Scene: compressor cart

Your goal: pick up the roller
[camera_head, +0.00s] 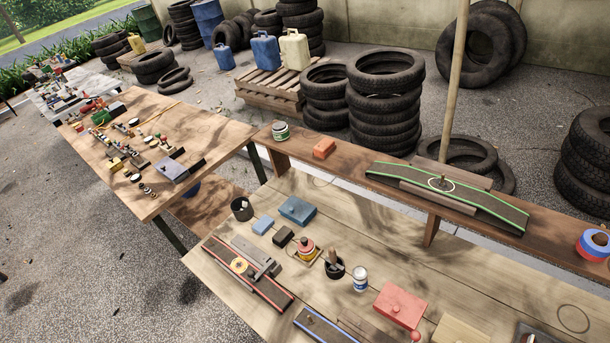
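My gripper does not show in this view. I cannot tell for sure which thing is the roller. A round yellow disc (239,265) rests on a dark strip with red edges (270,291) at the left of the near bench, with a grey block (257,254) against it. A small upright peg (442,180) stands inside a pale ring on a green-edged dark strip (485,203), which lies over a wooden block on the raised shelf. A blue-edged strip (322,326) with a small knob lies at the bench's front, partly cut off.
A wooden post (455,85) rises behind the shelf (290,151). Tyre stacks (386,100) stand behind.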

